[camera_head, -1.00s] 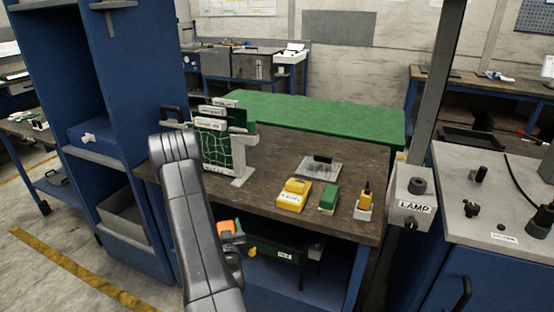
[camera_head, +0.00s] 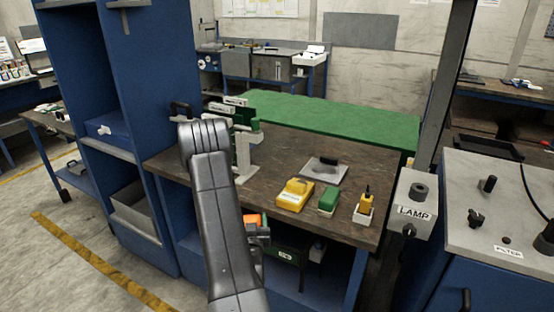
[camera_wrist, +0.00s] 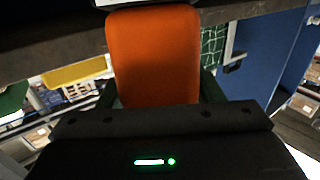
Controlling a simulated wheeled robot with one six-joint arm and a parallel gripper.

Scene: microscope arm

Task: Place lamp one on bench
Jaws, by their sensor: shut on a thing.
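My gripper (camera_wrist: 158,88) is shut on an orange block with rounded corners (camera_wrist: 152,58), and its dark fingers show at both sides of it. I take the block to be lamp one, but no label shows on it. In the head view the orange block (camera_head: 252,220) is partly hidden by my arm. It is in front of the bench (camera_head: 280,160), and appears below the level of its brown top. The wrist view shows a dark edge across the top of the picture, beyond the block. The underside of the block is hidden.
The bench top holds a yellow block (camera_head: 295,195), a green block (camera_head: 328,200), a small yellow-and-white item (camera_head: 364,208), a grey plate (camera_head: 322,173) and a white stand (camera_head: 245,160). A blue cabinet (camera_head: 150,90) stands left. A LAMP box (camera_head: 415,205) is at right.

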